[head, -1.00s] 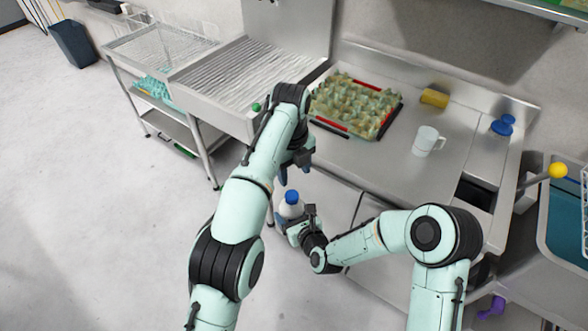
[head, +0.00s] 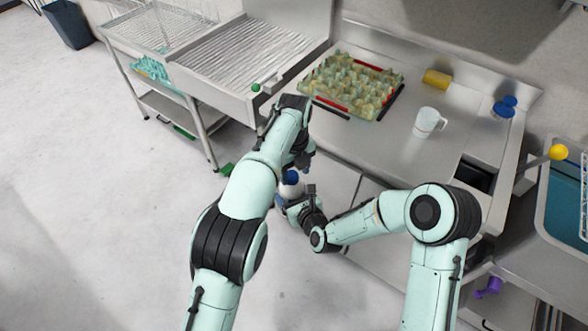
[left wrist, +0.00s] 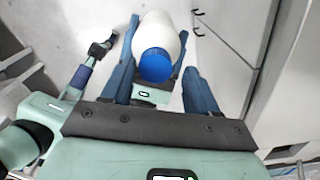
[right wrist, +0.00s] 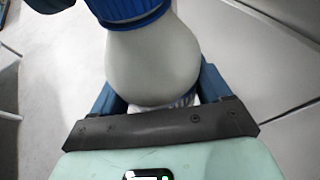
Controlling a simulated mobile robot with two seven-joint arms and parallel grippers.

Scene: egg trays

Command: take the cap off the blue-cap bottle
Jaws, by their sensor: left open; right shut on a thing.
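The white bottle with the blue cap is held in front of the counter, off the floor. Its blue cap (head: 291,177) shows in the head view, and the bottle's white body (right wrist: 152,65) fills the middle of the right wrist view. My right gripper (head: 292,203) is shut on the bottle's body. My left gripper (head: 297,172) is open just above the cap. In the left wrist view the cap (left wrist: 156,65) lies between the two spread blue fingers, closer to the left one. Whether a finger touches it I cannot tell.
A ribbed drainboard (head: 240,70) stands at left. The floor (head: 100,220) at left is clear.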

